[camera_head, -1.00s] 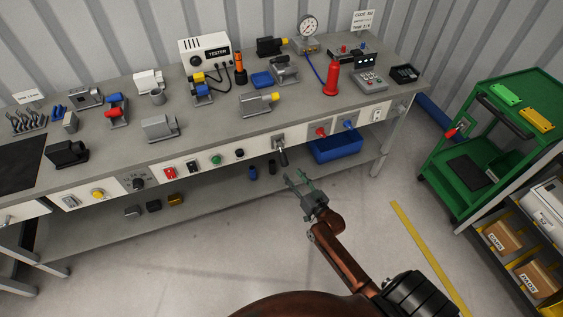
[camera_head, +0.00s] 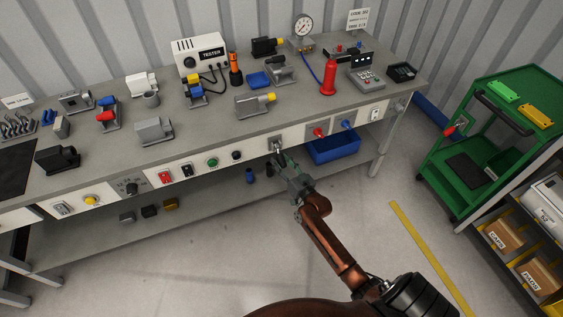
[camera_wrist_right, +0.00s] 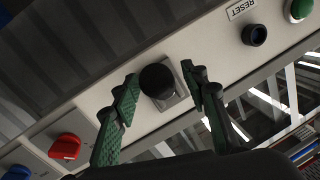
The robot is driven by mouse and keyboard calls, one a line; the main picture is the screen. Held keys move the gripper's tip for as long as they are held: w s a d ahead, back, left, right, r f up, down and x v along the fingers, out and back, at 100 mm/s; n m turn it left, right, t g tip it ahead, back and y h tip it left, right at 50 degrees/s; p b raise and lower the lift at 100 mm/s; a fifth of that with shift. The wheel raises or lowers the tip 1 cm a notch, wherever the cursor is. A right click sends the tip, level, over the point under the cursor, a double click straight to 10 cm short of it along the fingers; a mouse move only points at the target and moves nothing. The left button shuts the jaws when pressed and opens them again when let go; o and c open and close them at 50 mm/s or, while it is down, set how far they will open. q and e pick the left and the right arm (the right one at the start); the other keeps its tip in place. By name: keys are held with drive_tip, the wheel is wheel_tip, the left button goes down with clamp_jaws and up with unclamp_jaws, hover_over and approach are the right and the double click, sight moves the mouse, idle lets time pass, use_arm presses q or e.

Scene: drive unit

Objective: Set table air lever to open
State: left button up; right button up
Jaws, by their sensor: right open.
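The lever sits on a grey plate (camera_head: 277,143) on the bench's front panel; in the head view its handle is mostly hidden by my right gripper (camera_head: 281,160). In the right wrist view its round black handle end (camera_wrist_right: 157,81) points toward the camera, with the grey plate (camera_wrist_right: 178,92) behind it. The green fingers of my right gripper (camera_wrist_right: 158,76) stand open on either side of the handle. A gap shows between the handle and each finger, so I cannot see contact. My left gripper is in no view.
Red (camera_head: 319,133) and blue (camera_head: 347,124) knobs lie to the right on the panel, a black RESET button (camera_wrist_right: 254,35) and green button (camera_head: 212,162) to the left. A blue bin (camera_head: 333,149) is on the lower shelf. A green cart (camera_head: 480,130) stands at the right.

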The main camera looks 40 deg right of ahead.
clamp_jaws()
idle(0.3)
drive_tip(key=shift+r, duration=0.1)
idle(0.4)
